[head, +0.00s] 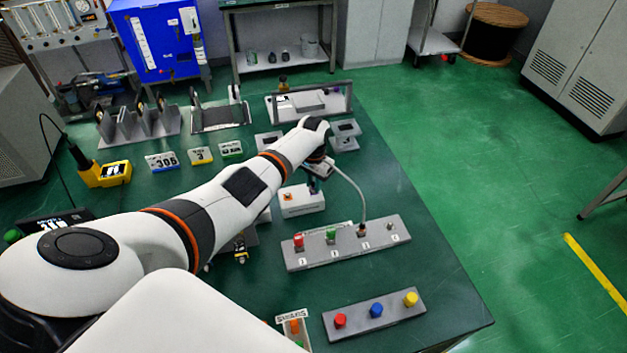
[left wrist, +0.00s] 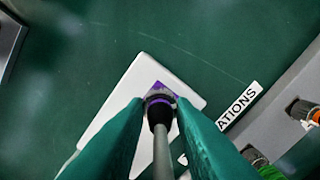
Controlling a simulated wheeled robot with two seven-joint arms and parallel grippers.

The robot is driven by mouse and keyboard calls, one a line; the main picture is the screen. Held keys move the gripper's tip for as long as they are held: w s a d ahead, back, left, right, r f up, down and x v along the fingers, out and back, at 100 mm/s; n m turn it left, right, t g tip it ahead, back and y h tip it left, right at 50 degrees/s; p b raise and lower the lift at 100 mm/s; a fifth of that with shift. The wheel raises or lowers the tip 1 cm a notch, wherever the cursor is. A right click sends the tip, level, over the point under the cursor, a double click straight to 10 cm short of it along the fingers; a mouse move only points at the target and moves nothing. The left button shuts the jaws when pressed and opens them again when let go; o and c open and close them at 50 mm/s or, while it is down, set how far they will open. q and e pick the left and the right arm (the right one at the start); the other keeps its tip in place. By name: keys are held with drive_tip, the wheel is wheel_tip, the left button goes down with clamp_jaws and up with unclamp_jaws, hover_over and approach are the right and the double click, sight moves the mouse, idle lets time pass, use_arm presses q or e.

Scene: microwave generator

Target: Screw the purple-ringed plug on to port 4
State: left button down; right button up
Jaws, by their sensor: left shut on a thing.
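My left gripper (head: 321,168) is above the table, behind the grey port strip (head: 345,246). In the left wrist view its teal fingers (left wrist: 160,104) are shut on the dark plug with a purple ring (left wrist: 161,93). A grey cable (head: 356,194) arcs from near the gripper down to the strip around port 3. Port 4 (head: 391,227), at the strip's right end, looks bare. A red cap (head: 299,239) is on port 1 and a green one (head: 331,233) on port 2. My right gripper is not in view.
A white box (head: 302,203) stands below the gripper; it also shows in the left wrist view (left wrist: 130,88). A front strip (head: 357,322) carries red, blue and yellow caps. Racks and numbered cards (head: 200,156) stand farther back. The table right of the strip is clear.

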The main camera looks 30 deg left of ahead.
sight(313, 181)
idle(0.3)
use_arm(q)
drive_tip(key=c, duration=1.2)
unclamp_jaws()
wheel_tip(313, 181, up, 12)
